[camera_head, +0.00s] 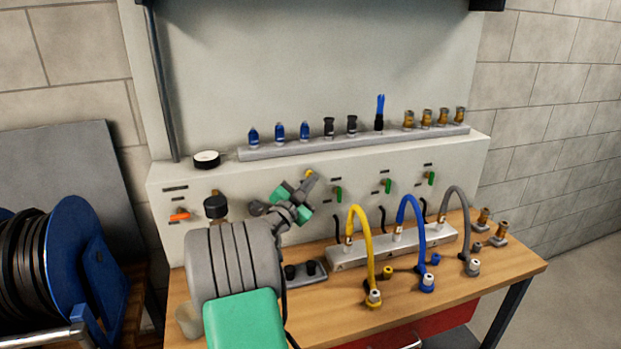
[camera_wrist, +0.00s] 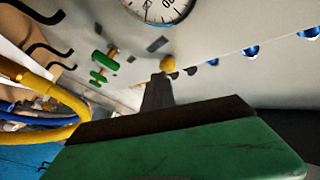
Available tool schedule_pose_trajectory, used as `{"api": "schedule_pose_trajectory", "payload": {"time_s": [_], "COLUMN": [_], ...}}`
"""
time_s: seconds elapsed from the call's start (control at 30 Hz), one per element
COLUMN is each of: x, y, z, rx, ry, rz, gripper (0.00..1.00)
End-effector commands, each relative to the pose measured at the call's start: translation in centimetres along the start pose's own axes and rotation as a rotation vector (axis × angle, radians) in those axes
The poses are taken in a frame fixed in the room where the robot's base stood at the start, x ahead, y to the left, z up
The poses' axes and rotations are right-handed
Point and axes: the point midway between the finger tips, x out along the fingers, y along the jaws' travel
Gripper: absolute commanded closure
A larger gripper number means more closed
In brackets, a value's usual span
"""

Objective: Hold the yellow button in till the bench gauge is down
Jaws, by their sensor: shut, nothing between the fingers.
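The yellow button (camera_head: 309,174) is on the pale front panel of the bench, mostly hidden behind my gripper. In the wrist view the yellow button (camera_wrist: 169,63) shows just beyond my shut fingertips (camera_wrist: 160,80). My gripper (camera_head: 308,182) is shut and empty, pointing at the button. I cannot tell whether the tips touch it. A round gauge with a white dial (camera_wrist: 158,9) is cut off at the top of the wrist view, and its reading is not clear. In the head view a dark gauge (camera_head: 216,206) stands on a brass stem left of my gripper, its face not readable.
Green-handled valves (camera_head: 338,194) line the panel to the right. Yellow, blue and grey hoses (camera_head: 357,235) arch over the wooden bench top (camera_head: 505,262). A rail (camera_head: 350,144) of fittings runs along the ledge above. A blue cable reel (camera_head: 75,255) stands at the left.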

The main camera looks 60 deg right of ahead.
Motion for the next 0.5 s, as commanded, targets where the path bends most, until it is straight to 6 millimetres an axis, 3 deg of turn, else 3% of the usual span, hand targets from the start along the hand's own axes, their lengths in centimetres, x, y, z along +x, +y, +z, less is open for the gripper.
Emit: {"api": "schedule_pose_trajectory", "payload": {"time_s": [0.5], "x": [-0.93], "y": [0.71], "z": [-0.61], "rx": [0.000], "ry": [0.000], "rz": [0.000], "gripper": [1.00]}}
